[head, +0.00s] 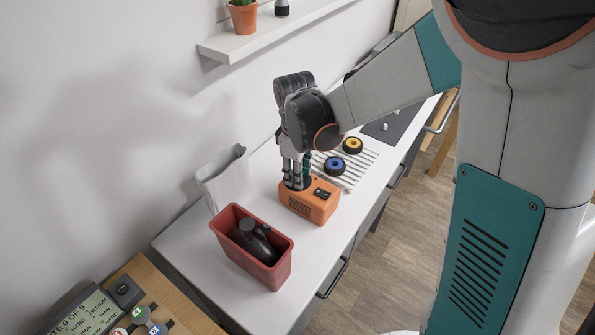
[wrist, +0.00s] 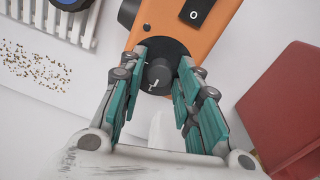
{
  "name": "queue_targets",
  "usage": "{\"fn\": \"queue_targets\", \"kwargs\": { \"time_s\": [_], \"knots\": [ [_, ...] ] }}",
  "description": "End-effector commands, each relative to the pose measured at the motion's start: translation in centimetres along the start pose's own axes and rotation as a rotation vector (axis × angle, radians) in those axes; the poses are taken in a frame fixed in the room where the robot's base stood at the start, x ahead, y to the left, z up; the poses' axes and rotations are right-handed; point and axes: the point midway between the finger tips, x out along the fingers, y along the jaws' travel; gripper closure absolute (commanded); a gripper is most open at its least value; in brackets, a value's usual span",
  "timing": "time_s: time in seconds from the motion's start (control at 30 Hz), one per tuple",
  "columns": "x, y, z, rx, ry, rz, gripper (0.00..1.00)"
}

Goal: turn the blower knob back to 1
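The orange blower box (head: 308,203) stands on the white counter, its dark switches on the near side. My gripper (head: 296,184) points down over its far left end. In the wrist view, the round black blower knob (wrist: 157,74) sits on the orange face and has a white mark. The teal fingers of my gripper (wrist: 162,66) stand on either side of the knob, with a small gap seeming to show beside it. No setting numbers are readable. A black switch (wrist: 196,12) marked 0 is near the knob.
A red bin (head: 228,244) holding a dark object stands left of the blower. A crumpled white bag (head: 226,178) is by the wall. A blue-centred wheel (head: 335,165) and a yellow-centred wheel (head: 353,146) lie on a white rack. Brown specks (wrist: 35,70) lie beside the blower.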

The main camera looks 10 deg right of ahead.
Motion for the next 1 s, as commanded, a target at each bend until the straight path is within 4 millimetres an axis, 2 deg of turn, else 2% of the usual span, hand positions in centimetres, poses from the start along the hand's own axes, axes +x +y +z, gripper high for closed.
{"fn": "queue_targets", "kwargs": {
  "time_s": [0.33,0.47,1.0],
  "knots": [
    [-0.1,0.0,0.0,0.001,0.000,0.000,0.57],
    [-0.9,0.0,0.0,0.001,0.000,0.000,0.57],
    [-10.3,0.0,0.0,0.000,0.000,0.000,0.57]
  ]
}}
